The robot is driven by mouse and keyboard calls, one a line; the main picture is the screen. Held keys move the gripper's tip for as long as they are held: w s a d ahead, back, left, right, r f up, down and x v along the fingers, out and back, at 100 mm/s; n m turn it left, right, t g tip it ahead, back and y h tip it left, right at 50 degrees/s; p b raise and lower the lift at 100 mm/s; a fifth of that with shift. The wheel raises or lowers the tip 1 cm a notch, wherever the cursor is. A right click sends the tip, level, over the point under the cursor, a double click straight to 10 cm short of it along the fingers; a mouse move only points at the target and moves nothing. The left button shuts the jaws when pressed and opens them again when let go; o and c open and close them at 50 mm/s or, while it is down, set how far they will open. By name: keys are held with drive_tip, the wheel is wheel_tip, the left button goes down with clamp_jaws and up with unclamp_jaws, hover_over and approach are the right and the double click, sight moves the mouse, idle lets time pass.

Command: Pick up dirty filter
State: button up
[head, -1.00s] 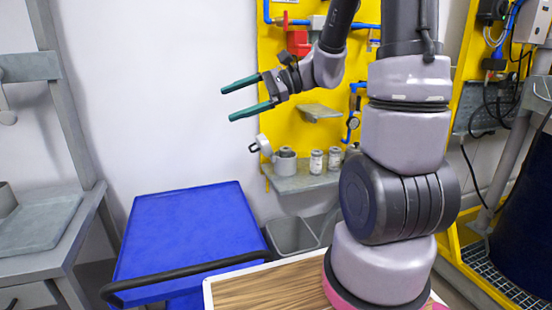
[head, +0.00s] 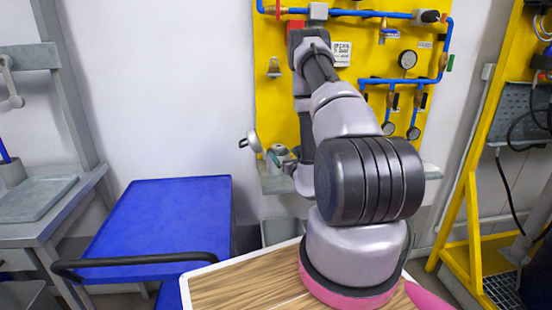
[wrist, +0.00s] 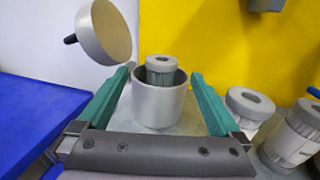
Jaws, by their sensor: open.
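The filter (wrist: 160,66), a grey capped cylinder with a ribbed side, stands upright in an open grey metal housing (wrist: 160,102) in the wrist view. Its top pokes above the rim and its lower part is hidden. I cannot see clearly whether it is dirty. The housing's round lid (wrist: 103,32) hangs swung aside at the upper left. My gripper (wrist: 160,76) is open, its green fingers on either side of the housing, with nothing held. In the head view my gripper (head: 281,160) is at the housing, partly hidden by my arm.
Two white, grey-capped canisters, one nearer (wrist: 295,138) and one farther (wrist: 246,103), stand right of the housing, close to my right finger. The yellow panel (head: 275,95) rises behind. A blue cart (head: 165,215) is at the left, and a grey bin (head: 280,231) is below the shelf.

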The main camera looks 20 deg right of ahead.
drive_tip(key=w+d, duration=0.1)
drive_tip(key=w, duration=0.9)
drive_tip(key=shift+w, duration=0.2)
drive_tip(key=c, duration=1.5)
